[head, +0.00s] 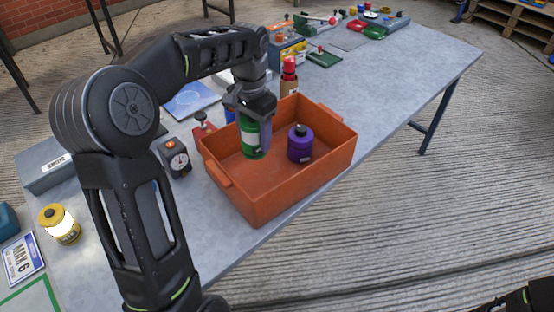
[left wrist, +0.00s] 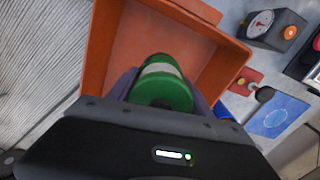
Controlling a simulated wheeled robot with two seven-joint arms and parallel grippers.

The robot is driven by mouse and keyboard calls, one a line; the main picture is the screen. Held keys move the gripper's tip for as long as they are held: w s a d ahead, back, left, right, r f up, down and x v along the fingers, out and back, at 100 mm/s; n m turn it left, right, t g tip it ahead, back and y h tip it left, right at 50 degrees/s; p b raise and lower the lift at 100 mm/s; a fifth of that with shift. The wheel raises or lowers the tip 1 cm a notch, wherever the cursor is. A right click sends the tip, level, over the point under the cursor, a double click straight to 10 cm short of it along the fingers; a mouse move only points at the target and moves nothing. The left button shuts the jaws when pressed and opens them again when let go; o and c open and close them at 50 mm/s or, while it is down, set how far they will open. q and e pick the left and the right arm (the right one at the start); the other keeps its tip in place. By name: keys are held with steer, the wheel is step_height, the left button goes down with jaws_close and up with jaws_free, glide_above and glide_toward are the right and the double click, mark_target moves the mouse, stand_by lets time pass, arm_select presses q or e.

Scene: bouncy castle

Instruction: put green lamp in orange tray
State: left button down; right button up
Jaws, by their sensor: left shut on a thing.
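The green lamp (head: 251,139) has a pale band around its middle. My left gripper (head: 250,112) is shut on it and holds it over the left part of the orange tray (head: 257,208), its lower end within the outline of the tray. I cannot tell whether the lamp touches the tray floor. In the left wrist view the green lamp (left wrist: 165,90) sits between the fingers, with the orange tray (left wrist: 100,45) around it. A purple lamp (head: 300,145) stands inside the tray on the right. Only a dark part of my right arm shows at the lower right corner.
A black gauge box (head: 176,160) and a red-based item (head: 203,127) stand left of the tray. A red-topped bottle (head: 289,75) stands behind it. A yellow lamp (head: 60,224) is at the far left. The table right of the tray (head: 400,90) is clear.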

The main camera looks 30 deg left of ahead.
arm_select(q)
steer(key=shift+f, duration=0.7)
steer(key=shift+w+f, duration=0.15)
steer(key=shift+f, duration=2.45)
steer(key=shift+f, duration=2.5)
steer(key=shift+f, duration=0.25)
steer(key=shift+c, duration=2.1)
jaws_free()
